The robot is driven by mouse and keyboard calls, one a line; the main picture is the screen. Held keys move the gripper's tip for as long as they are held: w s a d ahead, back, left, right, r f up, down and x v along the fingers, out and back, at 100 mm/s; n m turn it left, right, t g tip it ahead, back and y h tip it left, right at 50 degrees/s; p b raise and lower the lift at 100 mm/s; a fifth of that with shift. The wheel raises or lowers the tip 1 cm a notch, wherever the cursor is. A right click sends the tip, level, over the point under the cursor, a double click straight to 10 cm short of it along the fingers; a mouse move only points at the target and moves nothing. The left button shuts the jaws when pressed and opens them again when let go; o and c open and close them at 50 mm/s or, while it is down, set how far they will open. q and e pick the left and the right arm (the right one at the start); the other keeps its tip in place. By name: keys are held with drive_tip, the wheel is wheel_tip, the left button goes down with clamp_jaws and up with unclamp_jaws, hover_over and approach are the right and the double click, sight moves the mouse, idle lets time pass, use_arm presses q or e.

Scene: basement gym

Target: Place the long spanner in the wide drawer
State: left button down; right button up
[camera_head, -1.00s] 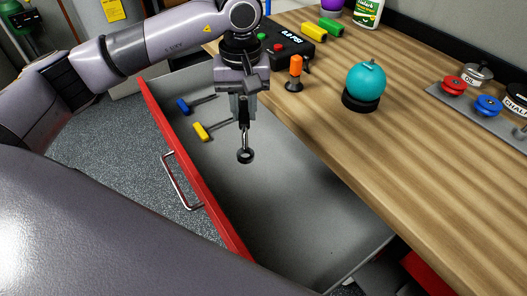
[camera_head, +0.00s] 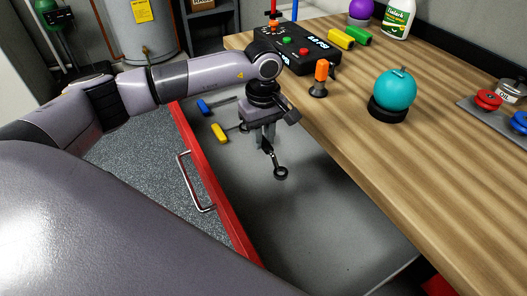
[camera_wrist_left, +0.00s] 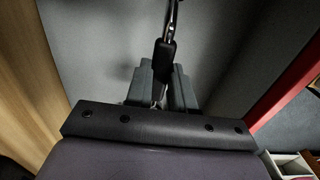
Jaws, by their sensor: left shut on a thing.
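The long spanner (camera_head: 280,172) is dark metal with a ring end, and shows over the grey floor of the wide drawer (camera_head: 320,220). The drawer is pulled open and has a red front. My left gripper (camera_head: 265,142) is shut on the spanner, inside the drawer's outline, fingers pointing down. The spanner slants with its ring end low; I cannot tell whether it touches the drawer floor. In the left wrist view, the spanner (camera_wrist_left: 166,52) sticks out from between the grey fingers (camera_wrist_left: 160,88). Its other end is hidden. My right gripper is not in view.
A blue-handled tool (camera_head: 205,107) and a yellow-handled tool (camera_head: 219,133) lie at the drawer's far end. The wooden bench (camera_head: 400,150) borders the drawer on the right, with a teal ball (camera_head: 395,90) on a black stand. The drawer's near part is clear.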

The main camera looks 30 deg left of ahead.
use_arm(q)
drive_tip(key=shift+f, duration=2.8)
drive_tip(key=shift+f, duration=0.2)
drive_tip(key=c, duration=1)
unclamp_jaws()
drive_tip(key=shift+r, duration=0.1)
drive_tip(key=shift+r, duration=0.15)
wheel_tip(320, 180, up, 12)
drive_tip(key=shift+f, duration=0.1)
